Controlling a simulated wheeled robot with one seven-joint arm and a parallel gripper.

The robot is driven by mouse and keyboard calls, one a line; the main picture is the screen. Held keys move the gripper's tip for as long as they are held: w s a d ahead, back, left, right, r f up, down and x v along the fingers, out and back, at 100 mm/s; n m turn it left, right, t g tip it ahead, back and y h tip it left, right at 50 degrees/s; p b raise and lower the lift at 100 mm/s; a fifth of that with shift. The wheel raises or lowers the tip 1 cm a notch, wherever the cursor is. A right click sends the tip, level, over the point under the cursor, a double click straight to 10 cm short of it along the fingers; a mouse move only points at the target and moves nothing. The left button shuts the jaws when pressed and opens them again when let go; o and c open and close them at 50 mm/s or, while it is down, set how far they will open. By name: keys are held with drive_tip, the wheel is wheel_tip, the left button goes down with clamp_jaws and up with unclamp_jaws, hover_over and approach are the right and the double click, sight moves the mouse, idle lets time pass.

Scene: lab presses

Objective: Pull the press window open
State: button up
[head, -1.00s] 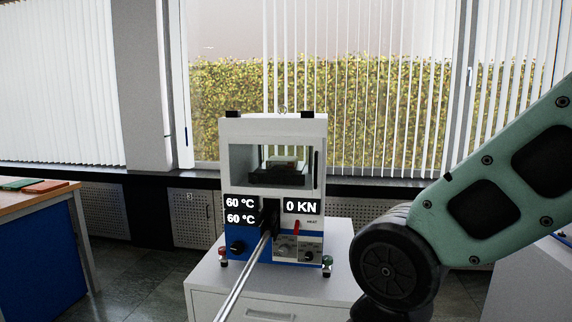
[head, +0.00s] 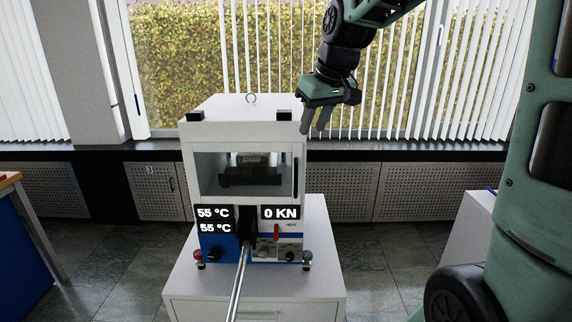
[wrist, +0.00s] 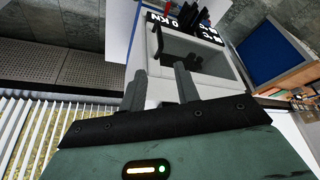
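The white and blue press (head: 240,130) stands on a white cabinet. Its window (head: 212,172) is in the upper front and appears shut, with a dark upright handle (head: 295,178) along its right edge. A dark plate and a block show behind the pane. My gripper (head: 314,131) hangs fingers-down just right of the press's upper right corner, above the handle's height. Its two fingers are apart with nothing between them. In the wrist view the fingers (wrist: 160,75) point toward the press, and the window (wrist: 190,48) lies beyond them.
A long metal lever (head: 238,282) juts forward from the press's lower front. The white cabinet (head: 255,290) is under the press. A blue bench (head: 25,240) stands at left. Window blinds and a dark sill (head: 375,155) are behind.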

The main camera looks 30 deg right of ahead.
sight(297, 170)
drive_tip(key=p+x, duration=0.3)
drive_tip(key=x, duration=1.3)
drive_tip(key=shift+a+f, duration=0.1)
drive_tip(key=shift+f, duration=0.25)
clamp_jaws()
